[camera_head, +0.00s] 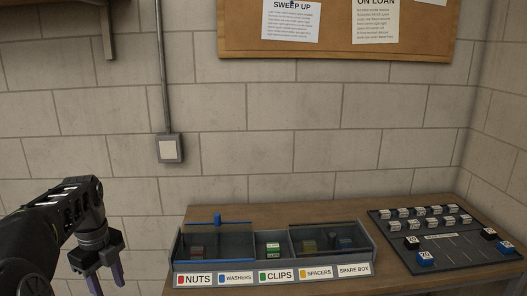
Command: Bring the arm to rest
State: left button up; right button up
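My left arm comes in from the left, bent downward at the wrist. Its gripper (106,279) points down near the bottom left, with its two purple fingers apart and nothing seen between them. The fingertips reach toward the bottom edge of the picture, left of the table and in front of the block wall. My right gripper and arm are not in view.
A wooden table (330,208) carries a labelled compartment box (368,262) with clear lids, one with a blue handle (217,220). A dark tray (455,250) with several small labelled blocks lies at right. A wall switch box (169,148) and corkboard (335,50) are behind.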

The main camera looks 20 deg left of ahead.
pick_arm(q)
jog(key=w+d+f+n, duration=0.2)
jog(key=w+d+f, duration=0.3)
jog(key=f, duration=0.2)
jog(key=w+d+f+n, duration=0.1)
jog(key=w+d+f, duration=0.4)
jog(key=f, duration=0.3)
jog(key=w+d+f+n+h, duration=0.2)
jog(key=d+f+n, duration=0.2)
jog(key=d+f, duration=0.85)
jog(key=s+d+f+n+h, duration=0.1)
jog(key=s+d+f+n, duration=0.2)
jog(key=d+f, duration=0.35)
jog(key=s+d+f+n+h, duration=0.1)
jog(key=s+d+f+n, duration=0.25)
jog(key=d, duration=0.65)
jog(key=s+d+f+n, duration=0.2)
jog(key=s+d+n, duration=0.3)
jog(key=s+d, duration=0.4)
jog(key=shift+s+d+f+n+t, duration=0.3)
jog(key=shift+s+f+n, duration=0.05)
jog(key=shift+s, duration=0.8)
